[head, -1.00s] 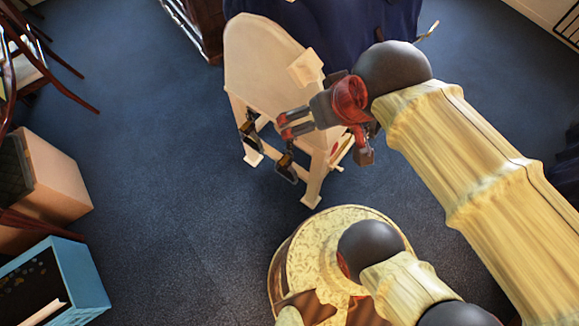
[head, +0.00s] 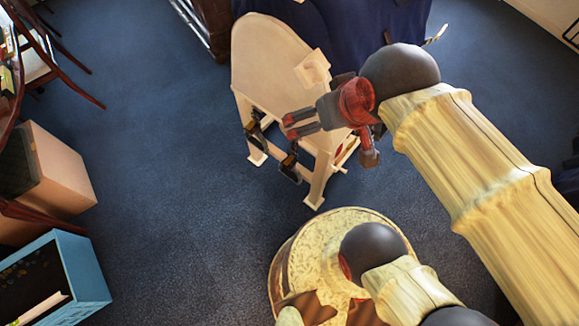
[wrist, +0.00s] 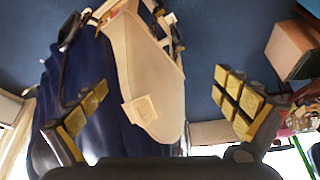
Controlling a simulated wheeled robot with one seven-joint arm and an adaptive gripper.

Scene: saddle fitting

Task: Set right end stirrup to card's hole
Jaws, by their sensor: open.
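A pale wooden saddle stand (head: 272,62) stands on the floor ahead, and its broad panel also shows in the wrist view (wrist: 145,65). Two dark stirrups hang along its near side: one at the left (head: 255,128) and one at the right end (head: 290,163). A small pale square piece (head: 313,68) sits on the panel's edge; it shows in the wrist view (wrist: 140,109). I cannot tell whether it is the card, and no hole is clear. My gripper (head: 288,127) is open and empty, its fingers pointing left above the stand, apart from the right stirrup in the picture.
A dark blue draped cloth (head: 350,30) lies behind the stand. A cardboard box (head: 65,172) and a blue crate (head: 85,268) stand at the left. A round patterned cushion-like object (head: 325,240) is in front. Blue carpet (head: 170,150) left of the stand is clear.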

